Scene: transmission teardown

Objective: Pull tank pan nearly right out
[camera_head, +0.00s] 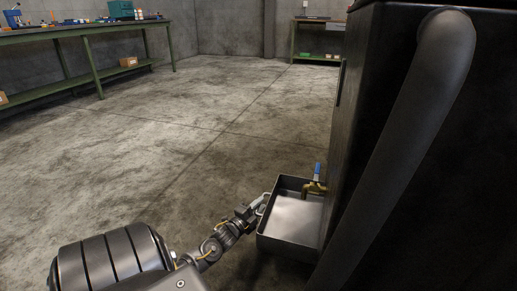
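The tank pan (291,222) is a grey, shallow, open metal tray low at the right. It sticks out to the left from the foot of a large black tank (349,130), and its right end is hidden by the tank. A brass tap with a blue handle (317,171) sits above the pan at the tank's side. My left gripper (262,205) is at the pan's left end, at a light-coloured handle there. The fingers are too small to tell whether they are shut on it. My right gripper is not in view.
A thick dark pipe (412,130) runs down the tank's front at the right. A green workbench (90,30) with tools stands at the far left, and another bench (318,20) at the back. The concrete floor (170,140) left of the pan is clear.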

